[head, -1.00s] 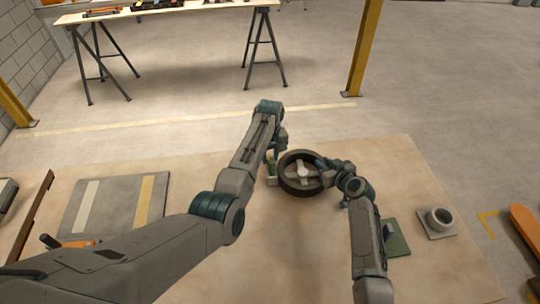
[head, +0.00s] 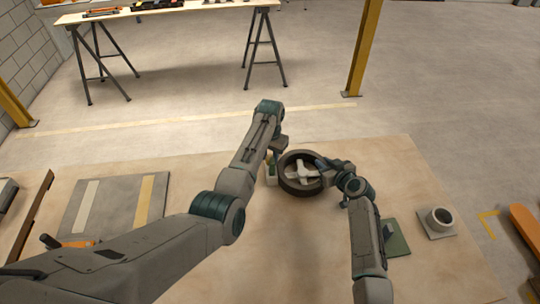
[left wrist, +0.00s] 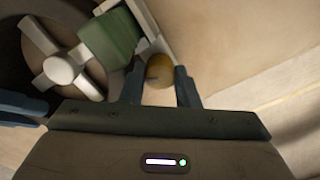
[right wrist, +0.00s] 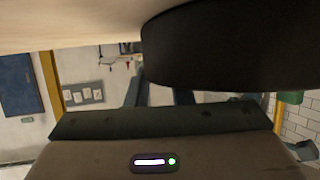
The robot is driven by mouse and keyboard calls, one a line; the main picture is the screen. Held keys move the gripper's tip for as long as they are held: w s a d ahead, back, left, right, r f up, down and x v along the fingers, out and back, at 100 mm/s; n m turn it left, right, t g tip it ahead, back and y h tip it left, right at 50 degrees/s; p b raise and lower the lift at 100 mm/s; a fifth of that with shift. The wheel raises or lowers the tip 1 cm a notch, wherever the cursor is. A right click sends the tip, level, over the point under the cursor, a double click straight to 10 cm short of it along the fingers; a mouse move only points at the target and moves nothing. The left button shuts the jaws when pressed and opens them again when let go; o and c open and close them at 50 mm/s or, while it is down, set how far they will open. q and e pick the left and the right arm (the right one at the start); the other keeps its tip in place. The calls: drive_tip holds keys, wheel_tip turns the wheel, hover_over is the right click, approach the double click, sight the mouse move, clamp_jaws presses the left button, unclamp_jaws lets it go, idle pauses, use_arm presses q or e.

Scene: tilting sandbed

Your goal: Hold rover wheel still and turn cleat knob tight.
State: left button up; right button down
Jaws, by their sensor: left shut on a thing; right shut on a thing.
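The rover wheel (head: 283,181) is a dark ring with pale spokes on the table, in the middle of the head view. Its pale hub (left wrist: 60,70) shows in the left wrist view. Beside it is a green block (left wrist: 112,40) on a white bracket. My left gripper (left wrist: 160,88) is shut on the round brass-yellow cleat knob (left wrist: 160,68), next to the block. My right gripper (head: 324,166) is shut on the wheel's right side. The right wrist view shows the dark rim (right wrist: 225,45) over its fingers; the contact itself is hidden.
A grey pad with two stripes (head: 112,208) lies on the table (head: 285,255) at the left. A green plate (head: 398,240) and a pale ring on a base (head: 440,220) lie to the right of my right arm. The table's front middle is clear.

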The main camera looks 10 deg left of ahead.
use_arm(q)
drive_tip(key=shift+m, duration=0.6)
use_arm(e)
drive_tip(key=shift+s+f, duration=0.1)
drive_tip(key=shift+f, duration=0.15)
use_arm(q)
drive_tip(key=shift+d, duration=0.1)
drive_tip(key=o, duration=1)
use_arm(e)
drive_tip(key=shift+a, duration=0.1)
use_arm(q)
drive_tip(key=n, duration=0.6)
drive_tip(key=shift+r, duration=0.1)
drive_tip(key=n, duration=0.6)
wheel_tip(320, 180, up, 12)
drive_tip(key=shift+f, duration=0.1)
